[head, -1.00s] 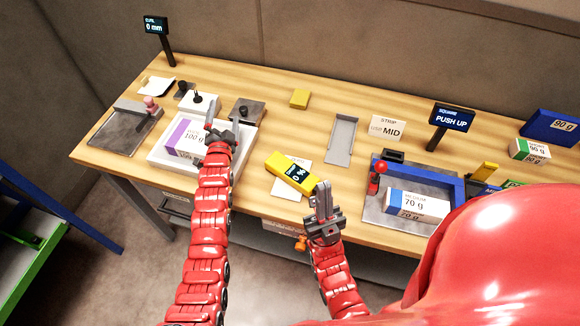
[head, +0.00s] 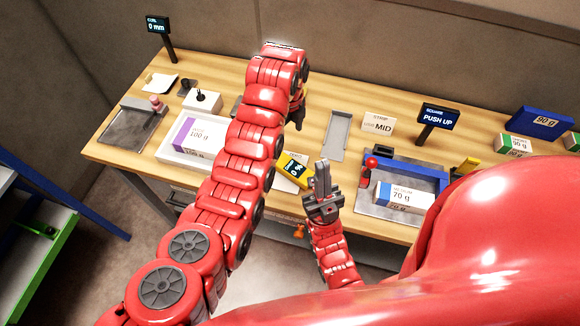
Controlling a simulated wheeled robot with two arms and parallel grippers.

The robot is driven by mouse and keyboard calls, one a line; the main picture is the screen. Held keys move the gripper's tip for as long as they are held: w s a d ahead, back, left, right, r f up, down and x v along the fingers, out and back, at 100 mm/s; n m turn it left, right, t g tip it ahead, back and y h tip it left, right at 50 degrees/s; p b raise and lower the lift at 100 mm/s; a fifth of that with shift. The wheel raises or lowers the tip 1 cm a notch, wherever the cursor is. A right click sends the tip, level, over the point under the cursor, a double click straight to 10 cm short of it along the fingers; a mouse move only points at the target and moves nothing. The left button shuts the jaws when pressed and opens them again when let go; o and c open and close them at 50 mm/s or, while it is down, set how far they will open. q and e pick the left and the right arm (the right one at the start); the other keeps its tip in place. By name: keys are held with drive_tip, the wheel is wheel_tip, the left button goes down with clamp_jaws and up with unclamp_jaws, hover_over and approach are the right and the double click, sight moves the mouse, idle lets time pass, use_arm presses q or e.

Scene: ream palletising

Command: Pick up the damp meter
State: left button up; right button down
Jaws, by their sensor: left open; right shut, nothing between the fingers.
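The damp meter, a yellow device with a dark display reading 0 % (head: 296,171), lies on the workbench near its front edge. My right gripper (head: 322,165) is shut and empty, fingers upward, just right of the meter at the bench's front edge.
A white tray with a purple-labelled 100 g ream (head: 196,137) is left of my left arm. A grey channel (head: 339,136) lies right of my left gripper. A blue-framed fixture with a red-knobbed lever and a 70 g ream (head: 404,198) stands at right.

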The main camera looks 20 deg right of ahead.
use_arm(q)
drive_tip(key=b, duration=0.9)
hover_over(288, 164)
drive_tip(key=f, duration=1.1)
drive_tip(key=shift+s+d, duration=0.1)
drive_tip(key=shift+s, duration=0.15)
drive_tip(key=shift+f, duration=0.5)
wheel_tip(288, 164, down, 3)
drive_tip(key=p, duration=0.3)
drive_tip(key=shift+w+f, duration=0.1)
drive_tip(key=shift+f, duration=0.85)
drive_tip(key=c, duration=1.6)
